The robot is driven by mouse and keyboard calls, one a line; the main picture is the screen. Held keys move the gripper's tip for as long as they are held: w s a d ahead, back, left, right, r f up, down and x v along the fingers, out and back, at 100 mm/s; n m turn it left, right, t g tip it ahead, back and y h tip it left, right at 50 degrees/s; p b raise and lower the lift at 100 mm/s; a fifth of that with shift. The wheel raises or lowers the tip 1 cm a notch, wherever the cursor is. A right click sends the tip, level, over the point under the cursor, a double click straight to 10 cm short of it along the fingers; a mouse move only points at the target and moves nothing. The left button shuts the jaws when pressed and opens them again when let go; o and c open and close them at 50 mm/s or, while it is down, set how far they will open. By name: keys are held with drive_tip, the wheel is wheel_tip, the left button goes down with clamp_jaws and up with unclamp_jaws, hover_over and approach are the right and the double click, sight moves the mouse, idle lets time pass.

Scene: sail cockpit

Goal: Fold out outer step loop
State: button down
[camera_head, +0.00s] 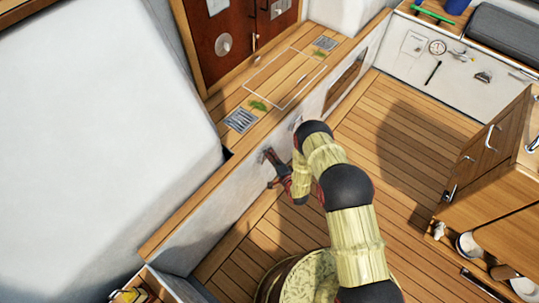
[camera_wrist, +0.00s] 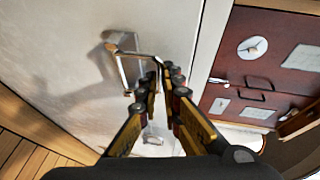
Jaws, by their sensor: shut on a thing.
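The metal step loop (camera_wrist: 124,66) is a narrow bent bar on the white wall (camera_wrist: 70,60), upper middle of the wrist view. It appears to stand out from the wall, and one end of its bar reaches between my fingertips. My gripper (camera_wrist: 162,77) is shut on that end. In the head view my gripper (camera_head: 271,160) is at the white wall below the wooden ledge, and the fingers and arm hide the held loop there. A second small metal fitting (camera_wrist: 153,137) shows between my fingers lower down, partly hidden; I cannot tell what it is.
The wooden ledge (camera_head: 200,200) runs above the wall, with metal grates (camera_head: 240,120) and brown doors (camera_head: 225,45) behind it. A wooden cabinet (camera_head: 490,150) with handles stands at the right. The plank floor (camera_head: 400,130) between is clear.

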drive_tip(key=shift+d+f, duration=0.1)
drive_tip(key=shift+f, duration=0.05)
drive_tip(key=d+f+m+t+b, duration=0.1)
drive_tip(key=m+t+b, duration=0.1)
drive_tip(key=t, duration=0.1)
drive_tip(key=s+d+f+m+t+y+b, duration=0.1)
drive_tip(key=m+t+b, duration=0.1)
drive_tip(key=t+b, duration=0.1)
drive_tip(key=s+d+f+m+t+b, duration=0.1)
drive_tip(key=f+m+t+b, duration=0.1)
drive_tip(key=t, duration=0.2)
drive_tip(key=shift+s+f+m+t+y, duration=0.1)
drive_tip(key=shift+s+m+t+y, duration=0.2)
drive_tip(key=shift+m+y, duration=0.1)
idle(0.6)
drive_tip(key=shift+w+f+m+t, duration=0.1)
drive_tip(key=shift+m+t, duration=0.3)
idle(0.4)
